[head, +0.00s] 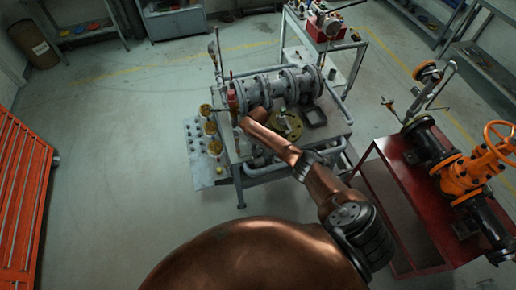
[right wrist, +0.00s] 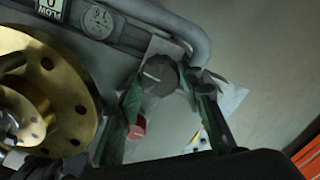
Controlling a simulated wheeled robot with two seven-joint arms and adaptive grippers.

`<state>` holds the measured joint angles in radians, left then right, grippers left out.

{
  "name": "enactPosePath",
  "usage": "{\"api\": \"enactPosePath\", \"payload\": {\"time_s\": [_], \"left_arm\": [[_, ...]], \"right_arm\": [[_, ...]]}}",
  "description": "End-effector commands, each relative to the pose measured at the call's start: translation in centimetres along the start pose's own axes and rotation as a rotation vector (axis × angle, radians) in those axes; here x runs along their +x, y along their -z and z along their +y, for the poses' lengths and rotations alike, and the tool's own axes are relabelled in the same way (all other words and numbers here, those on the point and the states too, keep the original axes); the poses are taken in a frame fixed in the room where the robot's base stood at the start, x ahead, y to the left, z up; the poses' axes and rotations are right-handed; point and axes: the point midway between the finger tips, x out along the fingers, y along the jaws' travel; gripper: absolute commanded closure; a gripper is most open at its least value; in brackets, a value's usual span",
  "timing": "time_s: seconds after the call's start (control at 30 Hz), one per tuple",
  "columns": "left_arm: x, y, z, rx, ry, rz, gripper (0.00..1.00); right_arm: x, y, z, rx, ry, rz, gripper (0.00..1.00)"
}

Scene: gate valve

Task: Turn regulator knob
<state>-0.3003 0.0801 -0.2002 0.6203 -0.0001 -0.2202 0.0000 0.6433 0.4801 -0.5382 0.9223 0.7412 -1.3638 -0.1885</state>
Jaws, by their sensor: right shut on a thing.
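The regulator knob (right wrist: 158,76) is dark and round with a white line across its face, and shows in the right wrist view beside a curved grey pipe. My right gripper (right wrist: 163,86) has its green-padded fingers on both sides of the knob and is shut on it. In the head view, my right arm reaches to the left end of the bench with the pipe assembly (head: 275,88). The gripper is small there and the knob cannot be made out. My left gripper is in neither view.
In the wrist view a brass flange (right wrist: 78,110) is at left, a round gauge (right wrist: 98,22) above, and a small red part (right wrist: 137,131) below the knob. In the head view a red stand (head: 385,190) with an orange valve (head: 475,170) is at right; open floor lies left.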

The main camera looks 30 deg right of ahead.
Motion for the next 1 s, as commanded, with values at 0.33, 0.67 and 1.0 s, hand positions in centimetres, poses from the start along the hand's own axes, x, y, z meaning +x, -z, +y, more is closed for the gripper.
{"api": "enactPosePath", "payload": {"time_s": [0.33, 0.67, 1.0], "left_arm": [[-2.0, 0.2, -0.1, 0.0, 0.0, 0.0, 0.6], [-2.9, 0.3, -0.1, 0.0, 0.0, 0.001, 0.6], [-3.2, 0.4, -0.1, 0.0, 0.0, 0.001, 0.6]], "right_arm": [[-0.3, 0.0, 0.0, 0.324, 0.0, 0.0, 0.9], [-0.2, 0.1, 0.1, 0.556, 0.0, 0.002, 0.9], [-0.2, 0.1, 0.2, 0.665, -0.002, 0.002, 0.9]]}}
